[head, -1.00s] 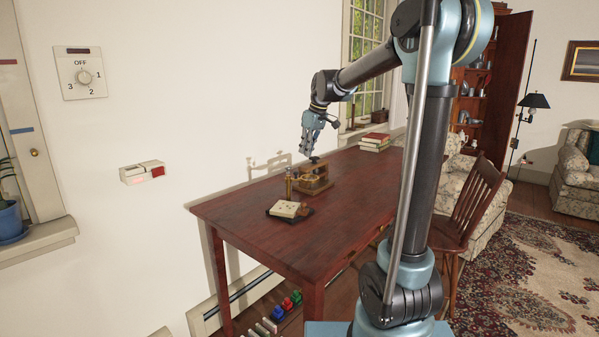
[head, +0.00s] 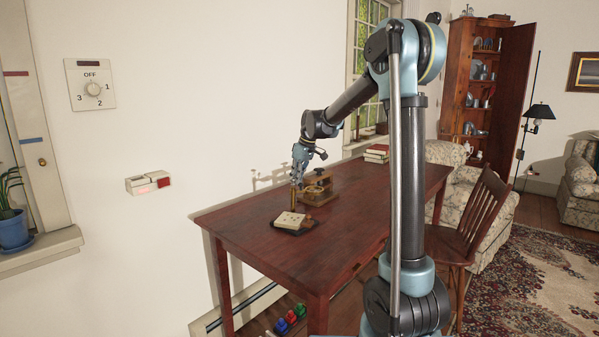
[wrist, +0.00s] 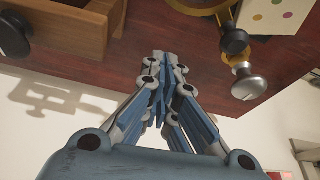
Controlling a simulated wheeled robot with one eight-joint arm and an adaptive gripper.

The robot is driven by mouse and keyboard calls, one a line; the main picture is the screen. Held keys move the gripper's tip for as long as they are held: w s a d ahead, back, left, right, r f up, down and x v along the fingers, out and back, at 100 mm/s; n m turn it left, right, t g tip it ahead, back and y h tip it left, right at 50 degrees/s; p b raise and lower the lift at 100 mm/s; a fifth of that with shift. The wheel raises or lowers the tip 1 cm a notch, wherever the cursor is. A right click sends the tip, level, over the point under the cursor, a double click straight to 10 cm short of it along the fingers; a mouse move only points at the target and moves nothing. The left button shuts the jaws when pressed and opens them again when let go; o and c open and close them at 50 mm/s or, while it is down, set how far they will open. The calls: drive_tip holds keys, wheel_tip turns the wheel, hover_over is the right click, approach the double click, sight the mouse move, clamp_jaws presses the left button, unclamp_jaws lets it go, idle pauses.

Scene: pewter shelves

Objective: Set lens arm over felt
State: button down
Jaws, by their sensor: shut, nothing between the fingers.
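My gripper (head: 296,182) is shut and empty, beside the brass post (head: 294,197) on the table. In the wrist view its fingertips (wrist: 163,58) meet over the red-brown tabletop. A brass ring piece (wrist: 195,4), cut off by the top edge, may be part of the lens arm. A black knob (wrist: 234,42) and a silver knob (wrist: 248,86) lie to the right of the fingers, apart from them. A cream block with coloured dots (head: 289,219) sits on a dark tray (head: 310,229); it also shows in the wrist view (wrist: 268,14). I cannot tell which part is the felt.
A wooden stand (head: 319,188) is just right of the gripper; wood with a dark-knobbed drawer (wrist: 25,30) shows in the wrist view. Books (head: 377,152) lie at the table's back. The tabletop (head: 270,243) is clear in front. A chair (head: 478,215) stands at right.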

drive_tip(key=shift+s+d+f, duration=0.2)
drive_tip(key=shift+s+d, duration=0.35)
drive_tip(key=shift+d, duration=0.25)
drive_tip(key=shift+s+d+f, duration=0.15)
drive_tip(key=shift+s+d, duration=0.35)
drive_tip(key=shift+d, duration=0.3)
drive_tip(key=shift+s+d+m, duration=0.1)
drive_tip(key=shift+d+m, duration=0.05)
drive_tip(key=shift+m, duration=0.15)
